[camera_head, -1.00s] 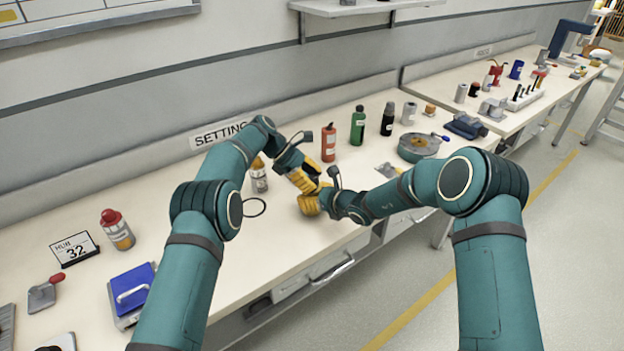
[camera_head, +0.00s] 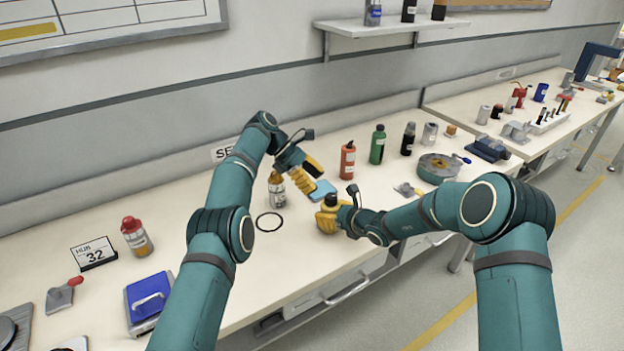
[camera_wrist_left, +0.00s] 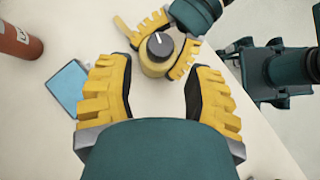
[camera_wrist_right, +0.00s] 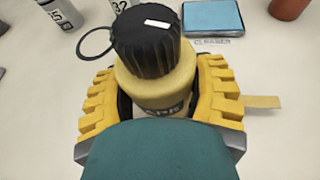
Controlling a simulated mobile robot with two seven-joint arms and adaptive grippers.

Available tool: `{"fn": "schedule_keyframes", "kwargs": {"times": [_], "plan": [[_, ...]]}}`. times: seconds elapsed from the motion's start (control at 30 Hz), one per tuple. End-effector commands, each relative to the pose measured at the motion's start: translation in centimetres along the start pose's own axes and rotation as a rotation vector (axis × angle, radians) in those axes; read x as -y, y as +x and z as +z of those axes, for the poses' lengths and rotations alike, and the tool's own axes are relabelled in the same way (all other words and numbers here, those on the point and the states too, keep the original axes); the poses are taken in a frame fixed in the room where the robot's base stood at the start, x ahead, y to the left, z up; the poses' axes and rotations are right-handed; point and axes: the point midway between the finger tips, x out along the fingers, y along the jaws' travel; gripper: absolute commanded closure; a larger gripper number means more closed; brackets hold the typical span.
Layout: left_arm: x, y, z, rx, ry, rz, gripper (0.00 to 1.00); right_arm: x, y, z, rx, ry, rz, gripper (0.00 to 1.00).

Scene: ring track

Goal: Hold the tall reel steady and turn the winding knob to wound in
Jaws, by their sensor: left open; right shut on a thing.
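The tall reel (camera_wrist_right: 155,88) is a cream cylinder with a partly hidden label, standing upright on the bench. Its winding knob (camera_wrist_right: 146,40) on top is black and ribbed with a white mark; the left wrist view shows the knob (camera_wrist_left: 160,45) from above. A tan strip (camera_wrist_right: 262,102) sticks out beside the reel. My right gripper (camera_head: 328,218) is shut around the reel's body, below the knob. My left gripper (camera_head: 312,178) is open and empty, above and apart from the reel. Its jaws (camera_wrist_left: 160,90) frame bare bench in the left wrist view.
A blue pad (camera_head: 322,191) lies behind the reel. Bench front-left of the reel is clear.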

Motion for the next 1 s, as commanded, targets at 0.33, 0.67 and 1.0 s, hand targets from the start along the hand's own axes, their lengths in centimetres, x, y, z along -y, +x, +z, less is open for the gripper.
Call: {"fn": "schedule_keyframes", "kwargs": {"times": [0.33, 0.67, 1.0], "plan": [[0.1, -0.6, 0.0, 0.0, 0.0, 0.0, 0.48, 0.0, 0.0, 0.0, 0.001, 0.0, 0.0, 0.84], [-0.1, -0.9, -0.2, 0.024, -0.004, 0.015, 0.32, 0.0, 0.0, 0.0, 0.001, 0.0, 0.0, 0.84], [-0.7, -2.9, -1.3, 0.218, -0.049, 0.162, 0.32, 0.0, 0.0, 0.0, 0.0, 0.0, 0.0, 0.84]]}}
